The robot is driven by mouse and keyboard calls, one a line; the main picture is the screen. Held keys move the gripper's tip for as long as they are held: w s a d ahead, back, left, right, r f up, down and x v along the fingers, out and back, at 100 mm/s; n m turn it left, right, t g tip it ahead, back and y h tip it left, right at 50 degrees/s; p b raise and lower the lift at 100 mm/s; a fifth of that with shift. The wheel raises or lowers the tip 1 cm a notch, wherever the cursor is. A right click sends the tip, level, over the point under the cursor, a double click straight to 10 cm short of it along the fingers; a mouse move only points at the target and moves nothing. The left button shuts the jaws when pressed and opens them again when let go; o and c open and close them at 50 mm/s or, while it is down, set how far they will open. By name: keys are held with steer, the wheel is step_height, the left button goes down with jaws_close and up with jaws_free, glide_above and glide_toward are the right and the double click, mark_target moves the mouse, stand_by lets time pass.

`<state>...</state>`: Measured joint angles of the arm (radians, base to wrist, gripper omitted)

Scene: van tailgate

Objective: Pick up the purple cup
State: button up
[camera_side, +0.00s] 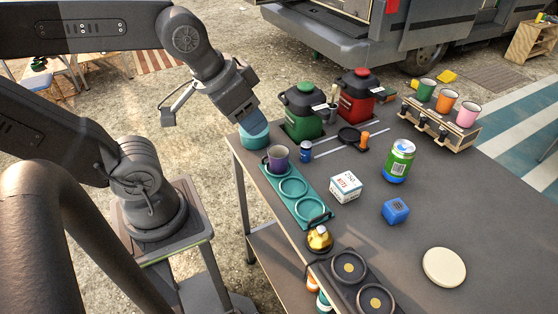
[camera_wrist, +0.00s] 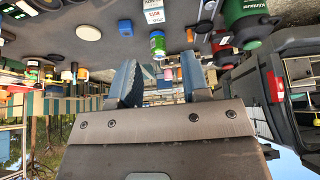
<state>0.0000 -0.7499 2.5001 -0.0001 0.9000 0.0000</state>
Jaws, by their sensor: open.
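The purple cup (camera_side: 278,158) stands upright on a teal tray (camera_side: 314,212) with round rings, near the left edge of the dark table. It sits at the tray's far end; the other rings look empty. My gripper (camera_side: 256,122) is above the table's far left corner, over a teal bowl (camera_side: 254,136), up and to the left of the cup and apart from it. In the wrist view my gripper (camera_wrist: 160,80) shows two blue fingers spread apart with nothing held between them. I cannot make out the purple cup for sure in the wrist view.
A green canister (camera_side: 302,112) and red canister (camera_side: 357,97) stand behind the cup. A small blue jar (camera_side: 305,152) is just right of it. A white box (camera_side: 345,187), green can (camera_side: 398,161) and blue cube (camera_side: 396,210) stand further right. A rack (camera_side: 440,128) holds cups.

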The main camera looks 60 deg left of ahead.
steer(key=shift+o, duration=0.2)
steer(key=o, duration=0.9)
steer(key=shift+c, duration=0.2)
steer(key=n+g, duration=0.6)
steer(key=n, duration=1.2)
glide_above(279, 161)
steer(key=w+a, duration=0.1)
steer(key=a, duration=0.2)
step_height(279, 161, down, 13)
steer(key=shift+m, duration=0.3)
steer(key=f, duration=1.3)
steer(key=shift+w+d+f, duration=0.1)
steer(key=shift+d+f, duration=0.15)
steer(key=shift+f, duration=0.05)
